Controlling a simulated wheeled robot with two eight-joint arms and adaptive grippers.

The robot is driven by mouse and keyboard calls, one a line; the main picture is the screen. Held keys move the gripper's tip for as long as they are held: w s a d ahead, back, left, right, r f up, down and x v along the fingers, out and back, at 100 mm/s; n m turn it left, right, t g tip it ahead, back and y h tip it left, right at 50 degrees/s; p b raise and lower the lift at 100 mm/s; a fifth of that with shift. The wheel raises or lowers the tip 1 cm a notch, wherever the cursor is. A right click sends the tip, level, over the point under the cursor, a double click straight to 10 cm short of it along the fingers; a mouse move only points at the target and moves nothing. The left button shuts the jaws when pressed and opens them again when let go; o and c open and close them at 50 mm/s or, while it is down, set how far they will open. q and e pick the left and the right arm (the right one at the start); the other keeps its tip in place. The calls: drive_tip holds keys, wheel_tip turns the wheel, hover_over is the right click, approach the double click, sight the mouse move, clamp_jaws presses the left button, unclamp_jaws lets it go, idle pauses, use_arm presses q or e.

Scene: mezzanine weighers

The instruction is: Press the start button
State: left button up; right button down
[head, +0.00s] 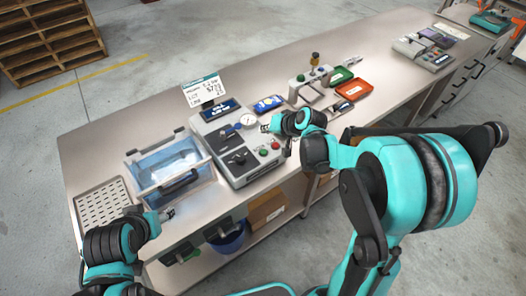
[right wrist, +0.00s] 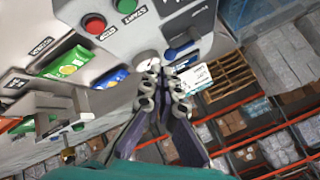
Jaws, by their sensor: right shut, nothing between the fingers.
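In the right wrist view the green button (right wrist: 126,5) appears labelled START and the red button (right wrist: 94,22) STOP. My right gripper (head: 266,127) is above the machine's right side, close to the gauge. In the right wrist view its fingers (right wrist: 161,72) are shut and empty, apart from the green button. My left gripper (head: 170,214) is at the bench's front edge; its jaws are too small to read.
A clear lidded bin (head: 163,187) and a perforated tray (head: 78,205) are left of the machine. A blue packet (head: 268,104), a small fixture (head: 299,91) with coloured knobs, and green and red trays (head: 354,91) are right. A sign (head: 204,90) stands behind.

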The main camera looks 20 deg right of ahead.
sight(265, 153)
wheel_tip(265, 153, down, 9)
drive_tip(key=b, duration=0.7)
idle(1.3)
drive_tip(key=shift+f+b, duration=0.35)
drive_tip(key=shift+b, duration=0.1)
drive_tip(key=shift+f+b, duration=0.35)
drive_tip(key=shift+f, duration=0.05)
idle(0.5)
drive_tip(key=shift+r, duration=0.15)
drive_tip(key=shift+r+p, duration=0.65)
drive_tip(key=shift+r, duration=0.1)
